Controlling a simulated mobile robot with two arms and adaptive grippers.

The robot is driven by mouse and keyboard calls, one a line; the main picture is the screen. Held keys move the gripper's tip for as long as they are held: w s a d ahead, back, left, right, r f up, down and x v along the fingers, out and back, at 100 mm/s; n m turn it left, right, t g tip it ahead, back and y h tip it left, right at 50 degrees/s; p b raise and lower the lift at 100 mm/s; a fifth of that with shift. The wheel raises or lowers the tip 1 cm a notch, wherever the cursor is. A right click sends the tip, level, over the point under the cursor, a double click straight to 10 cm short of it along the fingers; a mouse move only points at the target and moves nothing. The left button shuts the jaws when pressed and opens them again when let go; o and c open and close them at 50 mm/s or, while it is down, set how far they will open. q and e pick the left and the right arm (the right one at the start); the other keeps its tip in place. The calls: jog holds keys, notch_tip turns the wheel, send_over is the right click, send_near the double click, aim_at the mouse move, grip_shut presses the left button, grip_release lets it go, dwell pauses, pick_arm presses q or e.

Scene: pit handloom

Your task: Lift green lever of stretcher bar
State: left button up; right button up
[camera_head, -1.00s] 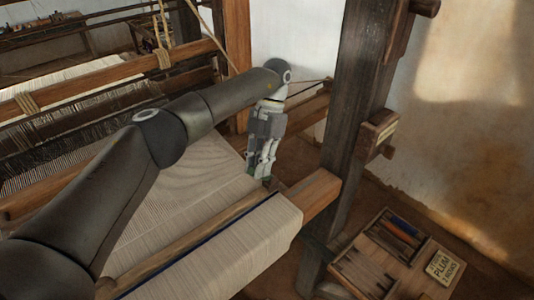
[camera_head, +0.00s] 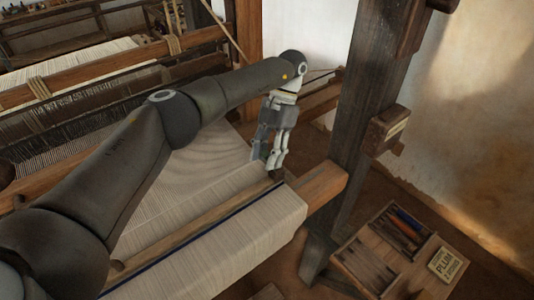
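The stretcher bar (camera_head: 190,231) is a long wooden bar lying across the pale woven cloth (camera_head: 165,205), just behind the front beam. Its right end, by a small dark piece (camera_head: 277,174), is close to the right edge of the cloth. My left gripper (camera_head: 265,163) points down over this end, its two fingers apart with a gap between them. I see nothing held. I cannot make out the green lever; the fingers may hide it. Whether the fingertips touch the bar is unclear. My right gripper is out of view.
The cloth-wrapped front beam (camera_head: 235,243) runs in front of the bar, with its wooden end (camera_head: 322,186) near a thick dark post (camera_head: 362,110). Loom beams fill the upper left.

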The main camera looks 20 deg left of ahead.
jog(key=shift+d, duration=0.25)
pick_arm(q)
notch_tip(320, 180, up, 10)
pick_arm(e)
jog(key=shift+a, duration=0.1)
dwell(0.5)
